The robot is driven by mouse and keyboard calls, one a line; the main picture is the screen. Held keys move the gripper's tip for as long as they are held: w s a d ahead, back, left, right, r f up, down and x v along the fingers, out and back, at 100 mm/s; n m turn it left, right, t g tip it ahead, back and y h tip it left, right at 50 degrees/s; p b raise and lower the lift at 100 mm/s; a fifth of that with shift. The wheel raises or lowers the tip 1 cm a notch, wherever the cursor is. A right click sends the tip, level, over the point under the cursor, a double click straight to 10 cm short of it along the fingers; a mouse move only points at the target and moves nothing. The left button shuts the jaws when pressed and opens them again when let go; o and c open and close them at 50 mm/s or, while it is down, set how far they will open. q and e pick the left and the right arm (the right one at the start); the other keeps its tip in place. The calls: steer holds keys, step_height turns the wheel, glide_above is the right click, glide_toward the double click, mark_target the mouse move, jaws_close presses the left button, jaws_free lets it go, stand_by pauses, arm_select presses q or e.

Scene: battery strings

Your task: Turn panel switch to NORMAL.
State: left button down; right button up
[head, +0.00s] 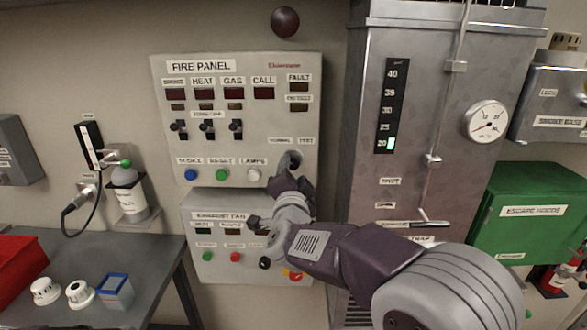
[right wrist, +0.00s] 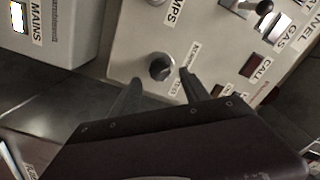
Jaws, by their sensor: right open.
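The panel switch (head: 294,157) is a dark round knob at the lower right of the grey fire panel (head: 240,140), under the small NORMAL and TEST labels. In the right wrist view the knob (right wrist: 160,66) shows just ahead of and between the two fingertips. Which label it points to I cannot tell. My right gripper (head: 287,172) is at the panel, in front of the knob and partly covering it. In the right wrist view its fingers (right wrist: 161,78) are apart, one on each side of the knob; contact is not clear. My left gripper is not in view.
Toggle switches (head: 207,127) and blue, green and white buttons (head: 222,175) are to the knob's left. The exhaust fan panel (head: 215,262) is below, partly behind my right arm. A metal cabinet (head: 405,60) stands close on the right. A grey table (head: 140,250) is lower left.

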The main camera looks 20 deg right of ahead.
steer(key=v, duration=0.4)
steer(key=d+f+g+h, duration=0.1)
steer(key=d+f+g, duration=0.1)
steer(key=d+f, duration=0.35)
step_height(320, 180, down, 12)
steer(key=s+n+g+y, duration=0.3)
steer(key=n+y, duration=0.1)
steer(key=n, duration=0.2)
steer(key=s+a+f+n+g+y, duration=0.1)
steer(key=s+f+n+g, duration=0.3)
steer(key=s+f, duration=0.3)
steer(key=s+a+f+n+g+y, duration=0.1)
steer(key=s+f+n+g, duration=0.3)
steer(key=s, duration=0.9)
step_height(320, 180, down, 4)
steer(key=a+g, duration=0.1)
steer(key=g, duration=0.2)
steer(key=shift+s+r, duration=0.15)
steer(key=shift+s, duration=0.25)
